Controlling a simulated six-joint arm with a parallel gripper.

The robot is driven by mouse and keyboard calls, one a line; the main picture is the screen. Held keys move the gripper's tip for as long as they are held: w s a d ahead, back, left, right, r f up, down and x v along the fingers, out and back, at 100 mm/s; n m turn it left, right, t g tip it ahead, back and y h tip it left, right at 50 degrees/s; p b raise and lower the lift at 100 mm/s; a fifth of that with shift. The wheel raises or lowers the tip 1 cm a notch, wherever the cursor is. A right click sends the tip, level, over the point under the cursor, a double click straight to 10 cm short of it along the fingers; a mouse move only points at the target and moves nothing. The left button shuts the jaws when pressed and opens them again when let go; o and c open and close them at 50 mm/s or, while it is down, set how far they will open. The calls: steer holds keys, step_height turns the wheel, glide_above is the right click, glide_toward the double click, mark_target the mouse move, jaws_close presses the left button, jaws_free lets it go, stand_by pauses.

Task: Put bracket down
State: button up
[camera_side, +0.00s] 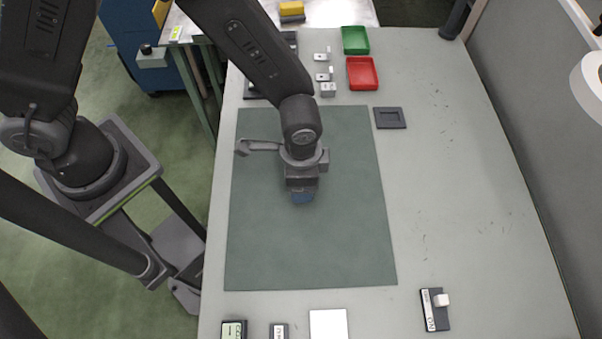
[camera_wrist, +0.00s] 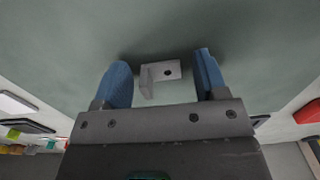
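A light grey L-shaped bracket (camera_wrist: 167,74) with a dark hole shows in the wrist view, between the two blue fingers of my gripper (camera_wrist: 162,80). It appears to lie on the green mat (camera_side: 350,250), with a shadow beside it.
Behind the mat are small metal brackets (camera_side: 322,76), a green tray (camera_side: 355,48) and a red tray (camera_side: 362,86). A dark frame (camera_side: 390,117) lies right of the mat. A white plate (camera_side: 328,324) and a labelled block (camera_side: 434,312) lie in front. The table's right side is mostly clear.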

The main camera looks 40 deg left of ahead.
steer(key=w+a+r+n+t, duration=0.1)
steer(key=a+r, duration=0.2)
steer(key=r, duration=0.6)
steer(key=a+r+n, duration=0.1)
steer(key=a+r, duration=0.2)
steer(key=r, duration=0.7)
steer(key=s+a+r+n+t, duration=0.2)
steer(key=s+a+r+n, duration=0.1)
steer(key=a, duration=0.4)
steer(key=s+a+r+n+t, duration=0.2)
steer(key=s+a+r+n, duration=0.1)
steer(key=a, duration=0.5)
step_height(320, 180, up, 2)
steer(key=shift+s+a+r+n, duration=0.15)
steer(key=shift+s+a+n, duration=0.15)
steer(key=shift+s+n, duration=0.15)
steer(key=shift+s+a+t, duration=0.15)
steer(key=shift+s+t, duration=0.1)
steer(key=shift+t, duration=0.05)
steer(key=shift+c, duration=0.8)
steer(key=c, duration=0.4)
